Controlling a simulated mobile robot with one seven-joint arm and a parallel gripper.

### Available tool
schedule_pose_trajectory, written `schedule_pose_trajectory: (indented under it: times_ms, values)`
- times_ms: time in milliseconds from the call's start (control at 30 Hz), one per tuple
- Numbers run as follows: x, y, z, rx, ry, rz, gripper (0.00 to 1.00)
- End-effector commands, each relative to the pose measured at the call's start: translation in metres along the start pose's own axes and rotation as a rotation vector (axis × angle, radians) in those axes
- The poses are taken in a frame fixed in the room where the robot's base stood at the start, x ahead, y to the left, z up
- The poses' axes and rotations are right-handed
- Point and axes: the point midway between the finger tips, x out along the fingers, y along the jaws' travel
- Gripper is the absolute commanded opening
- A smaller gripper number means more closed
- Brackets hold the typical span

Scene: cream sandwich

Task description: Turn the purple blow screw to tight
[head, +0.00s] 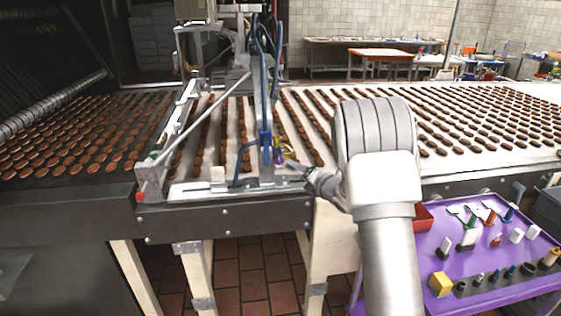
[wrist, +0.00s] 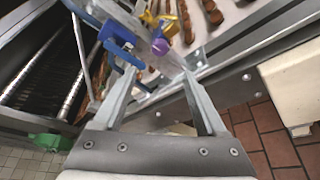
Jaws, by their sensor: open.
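The purple blow screw (wrist: 160,46) shows in the wrist view just beyond my gripper's fingertips, near the middle. In the head view it is a small purple spot (head: 278,156) on the metal frame over the conveyor. My gripper (wrist: 157,74) is open, with its two fingers apart and nothing visibly held between them. In the head view my gripper (head: 298,166) is just right of the screw, partly hidden by my arm. I cannot tell whether a finger touches the screw or how it is turned.
A blue clamp (wrist: 116,34) sits beside the left finger, and yellow parts (wrist: 168,22) lie behind the screw. The frame's metal rail (head: 245,187) runs below. Rows of biscuits cover the conveyor (head: 460,135). A purple cart (head: 500,285) with tools stands at the right.

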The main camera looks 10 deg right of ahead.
Motion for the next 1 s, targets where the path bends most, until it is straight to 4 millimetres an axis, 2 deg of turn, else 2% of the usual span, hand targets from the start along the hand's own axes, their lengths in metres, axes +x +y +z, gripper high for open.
schedule_pose_trajectory:
  times_ms: [200,600,800,1000]
  values:
    - [0.041,0.001,-0.001,0.000,0.002,0.001,0.74]
    - [0.102,0.001,0.000,0.000,0.001,0.000,0.74]
    - [0.122,0.001,-0.001,0.001,0.001,0.000,0.74]
    - [0.130,0.000,-0.001,0.001,0.000,0.000,0.74]
